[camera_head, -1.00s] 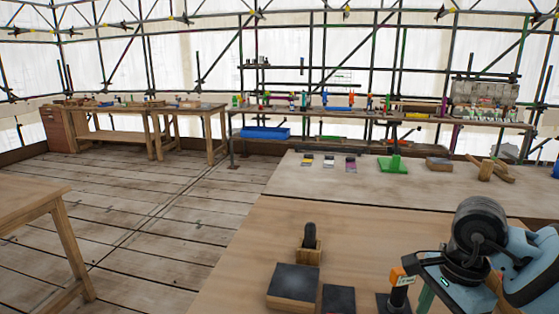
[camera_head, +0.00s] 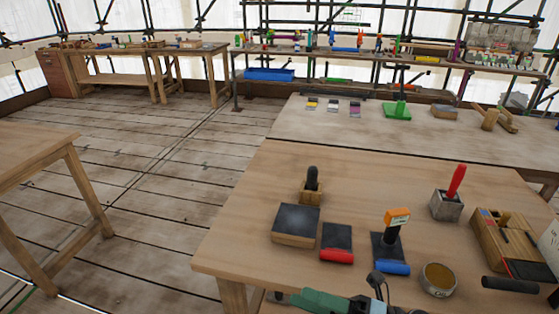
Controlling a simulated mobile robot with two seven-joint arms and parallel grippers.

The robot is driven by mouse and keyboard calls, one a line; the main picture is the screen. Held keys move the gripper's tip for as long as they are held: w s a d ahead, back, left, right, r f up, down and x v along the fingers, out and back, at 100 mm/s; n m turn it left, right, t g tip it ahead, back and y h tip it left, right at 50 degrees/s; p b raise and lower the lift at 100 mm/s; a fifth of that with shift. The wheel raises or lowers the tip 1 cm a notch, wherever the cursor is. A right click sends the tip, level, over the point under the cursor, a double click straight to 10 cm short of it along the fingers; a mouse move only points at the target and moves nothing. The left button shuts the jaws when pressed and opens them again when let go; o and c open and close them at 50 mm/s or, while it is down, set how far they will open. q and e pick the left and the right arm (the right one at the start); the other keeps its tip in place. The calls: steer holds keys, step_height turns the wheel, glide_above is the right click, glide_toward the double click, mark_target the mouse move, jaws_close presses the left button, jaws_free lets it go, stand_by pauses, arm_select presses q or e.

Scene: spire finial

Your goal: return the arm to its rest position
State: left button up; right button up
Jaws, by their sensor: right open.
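My right gripper (camera_head: 376,294) shows only in part at the bottom edge of the head view, by the near edge of the workbench (camera_head: 225,245). It is open, with nothing seen in it. A green and grey part of my arm (camera_head: 325,302) lies beside it. Much of the arm is cut off by the frame. My left gripper is not in view.
The bench holds a dark-topped block (camera_head: 296,222), an orange-labelled tool (camera_head: 396,219), a round tin (camera_head: 438,279), a red-handled tool in a grey block (camera_head: 447,205) and a wooden box (camera_head: 500,240). Another table (camera_head: 40,160) stands left, with open floor between.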

steer(key=s+d+f+m+t+h+p, duration=0.1)
steer(key=d+f+m+t+h, duration=0.4)
steer(key=m, duration=0.7)
steer(key=s+d+f+m+t+h+p, duration=0.1)
steer(key=d+f+m+t+h, duration=0.3)
steer(key=f+m+t+h, duration=0.5)
arm_select(q)
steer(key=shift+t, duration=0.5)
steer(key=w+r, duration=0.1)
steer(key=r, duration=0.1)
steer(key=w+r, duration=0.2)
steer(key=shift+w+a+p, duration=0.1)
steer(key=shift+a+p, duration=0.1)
steer(key=shift+p, duration=0.15)
arm_select(e)
steer(key=s+d+f+m+g+h, duration=0.2)
steer(key=s+d+f+m+g, duration=0.1)
steer(key=s+f+m+g, duration=0.2)
steer(key=s+d+f+m+g+h, duration=0.2)
steer(key=s+f+m+g, duration=0.3)
steer(key=s+f+m, duration=0.4)
steer(key=s+d, duration=0.1)
steer(key=s, duration=0.3)
steer(key=shift+s+h, duration=0.3)
steer(key=shift+h, duration=0.1)
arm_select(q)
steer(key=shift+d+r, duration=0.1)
